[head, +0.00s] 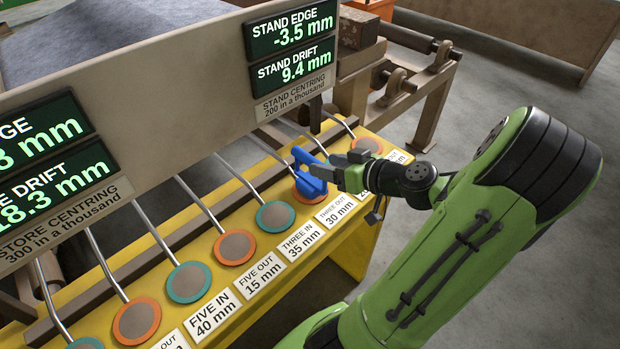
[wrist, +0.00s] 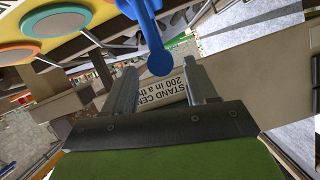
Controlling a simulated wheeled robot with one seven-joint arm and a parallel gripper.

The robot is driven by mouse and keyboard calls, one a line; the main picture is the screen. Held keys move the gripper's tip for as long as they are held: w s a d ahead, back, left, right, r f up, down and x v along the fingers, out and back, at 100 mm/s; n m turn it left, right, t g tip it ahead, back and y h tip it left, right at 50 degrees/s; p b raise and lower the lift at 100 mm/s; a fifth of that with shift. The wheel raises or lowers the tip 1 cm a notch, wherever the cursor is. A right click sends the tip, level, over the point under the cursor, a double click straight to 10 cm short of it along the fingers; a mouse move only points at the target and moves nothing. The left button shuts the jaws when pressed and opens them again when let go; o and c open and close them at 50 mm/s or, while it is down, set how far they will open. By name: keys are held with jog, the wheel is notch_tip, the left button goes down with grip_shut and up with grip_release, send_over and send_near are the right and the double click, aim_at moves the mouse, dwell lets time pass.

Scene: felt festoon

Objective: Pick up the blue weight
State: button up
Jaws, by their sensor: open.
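The blue weight (head: 309,184) stands on an orange-rimmed disc on the yellow bench, near the right end of the row. My gripper (head: 338,168) reaches in from the right, level with the weight and very close to it. In the wrist view the weight (wrist: 152,38) shows a slim stem ending in a round blue knob. The knob lies just at or beyond the opening between my two fingertips (wrist: 161,76). The fingers are apart with nothing held between them. I cannot tell whether a finger touches the weight.
Several rimmed discs with metal rods run along the yellow bench (head: 344,245), with white labels in front. A beige display board (head: 180,75) with green readouts stands behind the row. A wooden frame with rollers (head: 405,75) is at the back right. Grey floor is clear at right.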

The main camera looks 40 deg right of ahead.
jog(key=b+x, duration=0.1)
jog(key=x, duration=0.4)
jog(key=shift+w+a+f, duration=0.1)
jog(key=shift+w+a, duration=0.05)
jog(key=shift+w, duration=0.1)
jog(key=shift+s, duration=0.1)
jog(key=shift+c, duration=0.5)
grip_shut()
